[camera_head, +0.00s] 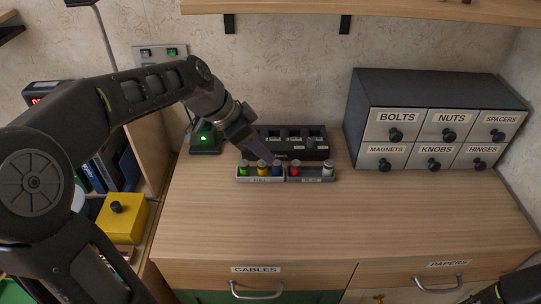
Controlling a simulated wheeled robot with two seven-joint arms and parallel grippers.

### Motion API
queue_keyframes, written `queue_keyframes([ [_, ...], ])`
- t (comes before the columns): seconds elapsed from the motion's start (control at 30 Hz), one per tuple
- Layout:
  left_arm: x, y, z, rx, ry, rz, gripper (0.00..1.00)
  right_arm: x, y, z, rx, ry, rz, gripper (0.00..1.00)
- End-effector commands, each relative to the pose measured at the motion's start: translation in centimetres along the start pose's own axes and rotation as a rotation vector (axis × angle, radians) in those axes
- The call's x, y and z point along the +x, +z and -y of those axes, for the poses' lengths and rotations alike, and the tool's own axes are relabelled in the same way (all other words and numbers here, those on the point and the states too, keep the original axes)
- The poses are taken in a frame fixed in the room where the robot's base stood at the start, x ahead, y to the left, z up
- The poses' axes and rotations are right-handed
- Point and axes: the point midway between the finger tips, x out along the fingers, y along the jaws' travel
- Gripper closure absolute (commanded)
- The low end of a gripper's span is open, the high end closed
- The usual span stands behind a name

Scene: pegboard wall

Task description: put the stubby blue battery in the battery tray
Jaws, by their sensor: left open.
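A low grey battery tray (261,180) stands on the wooden desktop, with a similar section (312,179) joined or set close on its right. Both carry small front labels too small to read surely. A blue battery (277,168) stands upright at the right end of the left section. Beside it are a yellow battery (262,169) and a green battery (244,169). The right section holds a red battery (295,169) and a whitish battery (328,170). My left gripper (270,158) is open, pointing down just above and behind the blue battery; its fingers partly overlap the tray.
A black charger-like block (290,142) with several slots stands right behind the tray. A grey drawer cabinet (437,118) fills the back right. A green-lit device (205,138) is at left, and a yellow box (122,218) sits lower left. The front desktop is clear.

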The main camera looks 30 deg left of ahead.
Motion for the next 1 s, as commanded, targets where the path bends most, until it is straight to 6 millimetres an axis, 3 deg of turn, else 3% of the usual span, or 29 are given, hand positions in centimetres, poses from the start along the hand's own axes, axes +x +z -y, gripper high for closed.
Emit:
queue_keyframes([
  [0.13,-3.1,0.0,0.0,0.001,-0.004,-0.002,0.56,0.2,0.0,-0.1,0.0,0.0,0.0,1.0],
  [0.33,-5.5,0.0,0.0,0.001,-0.001,0.0,0.56,0.2,0.0,-0.1,0.0,0.0,0.0,1.0],
  [1.0,-5.8,0.0,0.0,0.001,0.001,0.001,0.56,0.2,0.0,-0.1,0.0,0.0,0.0,1.0],
])
